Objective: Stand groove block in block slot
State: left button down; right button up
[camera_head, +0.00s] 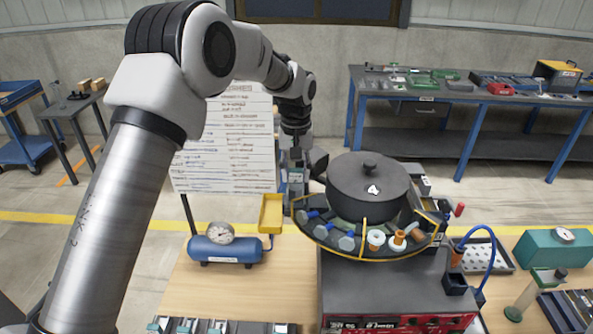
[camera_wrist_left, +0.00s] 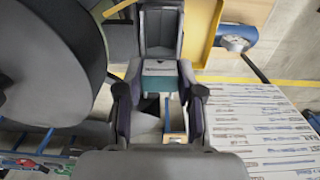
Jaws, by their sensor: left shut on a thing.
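My left gripper (camera_head: 297,168) reaches down behind the left side of the bowl feeder in the head view. In the left wrist view its two fingers (camera_wrist_left: 160,98) stand on either side of a grey block with a teal face (camera_wrist_left: 160,84), which I take to be the groove block. The gripper is shut on it. A dark grey, walled holder (camera_wrist_left: 161,28) lies just beyond the block; I cannot tell whether it is the block slot or whether the block touches it. The block's lower part is hidden. My right gripper is in neither view.
The bowl feeder's black lidded drum (camera_head: 368,186), ringed by bolts and rollers, stands close to my gripper's right. A yellow tray (camera_head: 271,214) and blue air tank (camera_head: 226,249) are front left. A white lettered board (camera_head: 225,150) stands behind left.

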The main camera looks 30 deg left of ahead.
aim_at(297, 168)
pick_arm(q)
jog(key=shift+w+f, duration=0.4)
jog(key=shift+f, duration=0.2)
jog(key=shift+w+f, duration=0.35)
jog(key=shift+f, duration=0.2)
jog(key=shift+s+r, duration=0.2)
jog(key=shift+s, duration=0.3)
jog(key=c, duration=1.2)
grip_release()
jog(key=shift+f, duration=0.1)
jog(key=o, duration=0.5)
jog(key=shift+w, duration=0.1)
jog(key=shift+w+f, duration=0.15)
jog(key=shift+w, duration=0.1)
jog(key=shift+s+r, duration=0.1)
jog(key=shift+r, duration=0.45)
notch_tip(297, 168, up, 11)
jog(key=b, duration=0.3)
jog(key=shift+s+r, duration=0.1)
jog(key=shift+r, duration=0.15)
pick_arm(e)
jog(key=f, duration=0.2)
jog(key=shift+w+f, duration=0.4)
